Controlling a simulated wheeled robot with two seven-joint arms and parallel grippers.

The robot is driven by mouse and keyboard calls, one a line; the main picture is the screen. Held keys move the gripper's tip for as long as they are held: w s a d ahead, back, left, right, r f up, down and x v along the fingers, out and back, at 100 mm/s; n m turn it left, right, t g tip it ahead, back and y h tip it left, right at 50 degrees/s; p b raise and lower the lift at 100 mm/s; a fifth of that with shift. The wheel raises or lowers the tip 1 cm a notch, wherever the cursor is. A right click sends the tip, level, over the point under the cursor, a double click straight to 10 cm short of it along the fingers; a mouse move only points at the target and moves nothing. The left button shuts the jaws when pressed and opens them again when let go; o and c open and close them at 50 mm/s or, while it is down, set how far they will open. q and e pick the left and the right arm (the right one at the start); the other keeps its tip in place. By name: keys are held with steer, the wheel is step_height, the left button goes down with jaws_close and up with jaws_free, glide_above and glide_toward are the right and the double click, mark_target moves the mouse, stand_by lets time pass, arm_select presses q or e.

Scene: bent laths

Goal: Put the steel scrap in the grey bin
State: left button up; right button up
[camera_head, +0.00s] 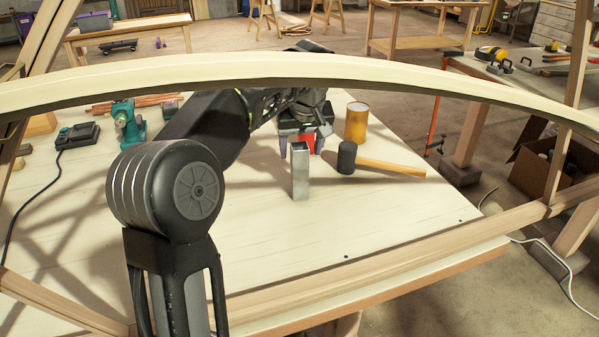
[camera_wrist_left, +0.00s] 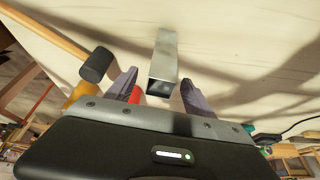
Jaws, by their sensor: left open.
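The steel scrap is a short square steel tube (camera_head: 300,174) standing upright on the pale table; its open top faces the wrist camera in the left wrist view (camera_wrist_left: 165,60). My left gripper (camera_head: 301,146) is open, at the far side of the tube's top in the head view. In the left wrist view its two fingers (camera_wrist_left: 159,78) show on either side of the tube's top end, with a gap on each side. I cannot tell how deep the tube sits between them. I cannot make out a grey bin in either view. My right gripper is not in view.
A mallet (camera_head: 347,157) with a wooden handle, an orange can (camera_head: 356,122) and a partly hidden red object (camera_head: 306,143) are close to the gripper. A long bent lath (camera_head: 300,68) arches across above the table (camera_head: 400,210). A green tool (camera_head: 128,124) stands at left.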

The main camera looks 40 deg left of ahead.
mark_target(300, 172)
arm_select(q)
steer(key=shift+x, duration=2.6)
steer(key=shift+c, duration=0.5)
jaws_close()
